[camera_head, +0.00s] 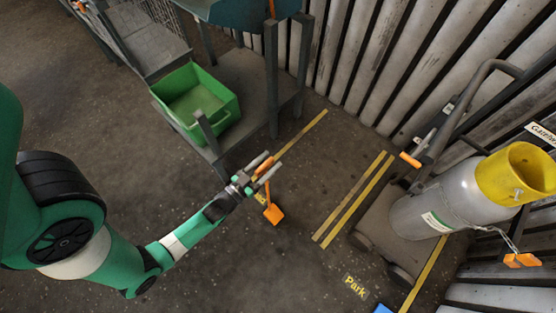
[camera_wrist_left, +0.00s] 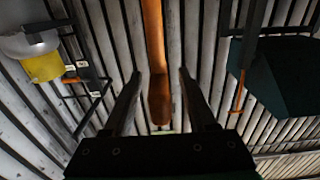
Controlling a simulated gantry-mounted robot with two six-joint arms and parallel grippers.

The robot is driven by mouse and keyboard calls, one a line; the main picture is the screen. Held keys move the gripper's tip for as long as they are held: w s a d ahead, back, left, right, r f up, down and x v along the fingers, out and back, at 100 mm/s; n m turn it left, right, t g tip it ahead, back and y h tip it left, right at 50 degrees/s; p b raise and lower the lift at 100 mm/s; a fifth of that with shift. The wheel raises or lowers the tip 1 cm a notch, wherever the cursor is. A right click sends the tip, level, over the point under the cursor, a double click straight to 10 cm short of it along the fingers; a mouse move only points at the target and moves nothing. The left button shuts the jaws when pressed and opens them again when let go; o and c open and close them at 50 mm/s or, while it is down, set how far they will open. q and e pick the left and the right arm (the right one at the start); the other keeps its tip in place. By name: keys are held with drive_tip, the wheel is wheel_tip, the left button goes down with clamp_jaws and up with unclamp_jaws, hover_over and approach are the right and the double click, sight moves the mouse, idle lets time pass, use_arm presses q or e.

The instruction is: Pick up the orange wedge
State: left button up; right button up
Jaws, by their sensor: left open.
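An orange wedge-like piece (camera_head: 273,214) with a thin orange stem shows just below my left gripper (camera_head: 268,165) in the head view. An orange, rounded bar end (camera_head: 264,166) shows between the gripper's fingers. In the left wrist view an orange bar (camera_wrist_left: 154,40) runs down from the top edge, and its darker rounded end lies between the open fingers, with a gap on either side. Whether bar and wedge are one piece is partly hidden by the gripper. My right gripper is not in view.
A green bin (camera_head: 196,100) stands on a grey cart at the upper left. A trolley (camera_head: 390,228) carries a grey cylinder (camera_head: 425,212) with a yellow collar (camera_head: 515,175); another orange block (camera_head: 522,260) hangs from it. Yellow floor lines and clear floor lie between.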

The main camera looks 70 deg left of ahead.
use_arm(q)
drive_tip(key=shift+s+d+f, duration=0.15)
drive_tip(key=shift+s+d, duration=0.05)
drive_tip(key=shift+s, duration=0.25)
drive_tip(key=shift+s+d, duration=0.1)
drive_tip(key=shift+s, duration=0.15)
drive_tip(key=shift+c, duration=1.3)
drive_tip(key=shift+w, duration=0.25)
drive_tip(key=c, duration=0.5)
drive_tip(key=shift+s, duration=0.1)
clamp_jaws()
